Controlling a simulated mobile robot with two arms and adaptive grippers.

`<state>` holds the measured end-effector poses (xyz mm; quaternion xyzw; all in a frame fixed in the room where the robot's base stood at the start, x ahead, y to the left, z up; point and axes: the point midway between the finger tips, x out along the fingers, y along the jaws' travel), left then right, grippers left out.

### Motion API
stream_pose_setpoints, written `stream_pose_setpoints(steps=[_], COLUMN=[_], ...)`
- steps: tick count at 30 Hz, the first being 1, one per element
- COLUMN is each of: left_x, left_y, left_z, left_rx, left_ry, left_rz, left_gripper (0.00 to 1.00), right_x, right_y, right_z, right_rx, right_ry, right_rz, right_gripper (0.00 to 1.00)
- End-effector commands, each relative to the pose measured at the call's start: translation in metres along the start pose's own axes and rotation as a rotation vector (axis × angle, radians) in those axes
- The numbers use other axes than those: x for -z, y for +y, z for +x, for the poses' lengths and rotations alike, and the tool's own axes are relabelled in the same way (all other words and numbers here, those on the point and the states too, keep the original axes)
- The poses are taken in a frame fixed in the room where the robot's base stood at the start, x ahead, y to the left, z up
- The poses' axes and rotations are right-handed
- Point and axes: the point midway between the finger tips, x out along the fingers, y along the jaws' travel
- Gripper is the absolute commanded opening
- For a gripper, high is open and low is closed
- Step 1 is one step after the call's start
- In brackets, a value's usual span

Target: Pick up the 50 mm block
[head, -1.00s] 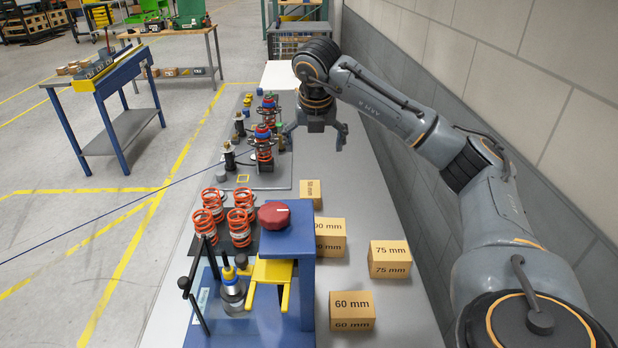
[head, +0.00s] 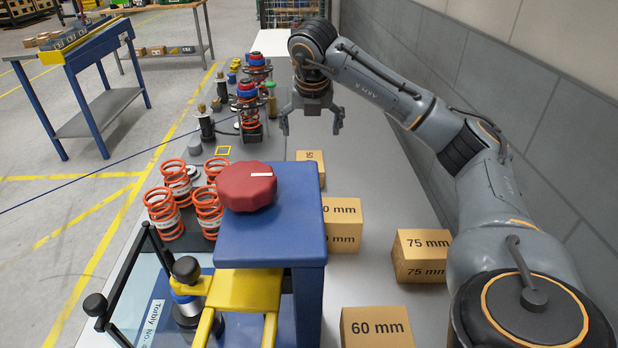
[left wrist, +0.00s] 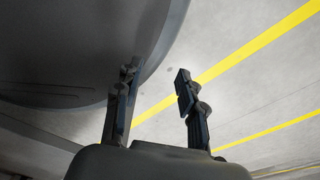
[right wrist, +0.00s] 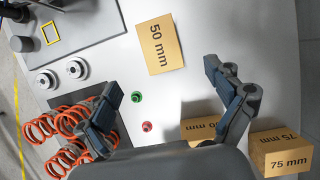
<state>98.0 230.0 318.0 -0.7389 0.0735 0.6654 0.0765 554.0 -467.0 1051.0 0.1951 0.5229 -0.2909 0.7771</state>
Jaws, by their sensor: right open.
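The 50 mm block (head: 312,166) is a tan box on the grey bench, partly hidden behind the blue fixture in the head view. In the right wrist view, its labelled face (right wrist: 158,46) shows whole. My right gripper (head: 311,126) is open and empty, above the bench and just beyond the block in the head view. In the right wrist view, the block lies ahead of the spread fingers (right wrist: 161,82), apart from both. My left gripper (left wrist: 157,82) shows only in the left wrist view, open and empty, over the floor.
A blue fixture (head: 270,236) with a red knob (head: 247,186) stands in front of the block. Other tan blocks, including the 75 mm (head: 421,256) and 60 mm (head: 376,328), stand on the right. Orange springs (head: 164,214) stand left. A wall (head: 520,110) borders the right.

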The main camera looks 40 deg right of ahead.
Motion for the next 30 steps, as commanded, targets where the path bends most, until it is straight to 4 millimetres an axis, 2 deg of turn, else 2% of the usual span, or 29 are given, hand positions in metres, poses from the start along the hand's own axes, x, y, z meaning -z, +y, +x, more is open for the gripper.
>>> stream_pose_setpoints(steps=[1, 5, 14, 23, 30], left_x=[0.001, -0.001, -0.022, -0.015, -0.009], left_y=[0.001, 0.001, -0.004, -0.005, -0.004], left_z=[0.005, 0.003, -0.002, -0.005, -0.012], left_rx=[-0.001, -0.001, 0.005, 0.006, 0.005], left_ry=[0.002, 0.000, -0.032, -0.023, -0.014], left_rz=[-0.001, 0.000, 0.004, 0.004, 0.004], left_gripper=[0.40, 0.40, 0.40, 0.40, 0.40], right_x=[0.002, 0.002, 0.002, 0.002, 0.004], right_y=[0.000, 0.000, 0.000, 0.001, 0.002], right_z=[0.005, 0.018, 0.074, 0.098, 0.134], right_rx=[0.000, 0.002, 0.001, 0.002, 0.001], right_ry=[0.000, 0.003, 0.002, 0.002, 0.002], right_rz=[0.000, 0.000, 0.001, 0.000, 0.001], right_gripper=[0.92, 0.92, 0.92, 0.92, 0.92])
